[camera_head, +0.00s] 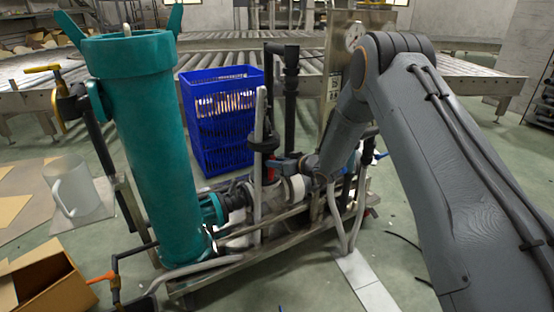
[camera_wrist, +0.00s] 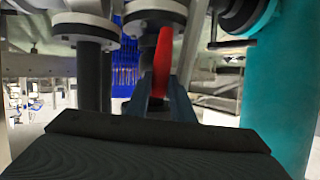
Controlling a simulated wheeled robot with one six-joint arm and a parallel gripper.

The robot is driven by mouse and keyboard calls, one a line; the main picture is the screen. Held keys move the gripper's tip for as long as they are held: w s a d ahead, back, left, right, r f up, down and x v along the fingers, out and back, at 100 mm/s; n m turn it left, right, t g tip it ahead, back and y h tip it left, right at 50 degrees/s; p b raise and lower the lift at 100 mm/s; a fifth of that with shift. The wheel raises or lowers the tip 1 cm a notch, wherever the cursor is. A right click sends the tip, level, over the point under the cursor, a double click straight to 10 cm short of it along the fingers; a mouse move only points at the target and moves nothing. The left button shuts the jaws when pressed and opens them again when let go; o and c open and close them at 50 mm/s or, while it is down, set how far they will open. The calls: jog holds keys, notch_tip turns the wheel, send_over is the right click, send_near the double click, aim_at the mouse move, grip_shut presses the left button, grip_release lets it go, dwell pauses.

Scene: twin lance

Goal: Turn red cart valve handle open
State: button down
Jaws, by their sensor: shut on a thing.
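The red valve handle (camera_wrist: 164,55) stands upright in the middle of the wrist view, in front of grey flanged pipework. My gripper (camera_wrist: 165,92) is shut on it, with one finger on each side of its lower part. In the head view the red handle (camera_head: 271,170) shows as a small strip behind a pale pipe, beside my gripper (camera_head: 277,164). The cart (camera_head: 222,259) carries the pipes and a tall teal cylinder (camera_head: 145,150).
A blue crate (camera_head: 222,125) stands behind the cart. A white mug-shaped vessel (camera_head: 78,190) and an open cardboard box (camera_head: 40,280) are at the left. A yellow-handled valve (camera_head: 45,68) sits beside the cylinder. Roller conveyors (camera_head: 480,75) run behind. Pipes crowd my gripper closely.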

jog(key=shift+s+a+n+h+p, duration=0.1)
jog(key=shift+s+n+h+p, duration=0.05)
jog(key=shift+n+h+p, duration=0.15)
dwell(0.4)
jog(key=c, duration=1.5)
grip_release()
jog(key=shift+c, duration=0.2)
jog(key=p+v, duration=0.2)
jog(key=v, duration=0.5)
jog(key=shift+s+r, duration=0.15)
jog(key=shift+s, duration=0.2)
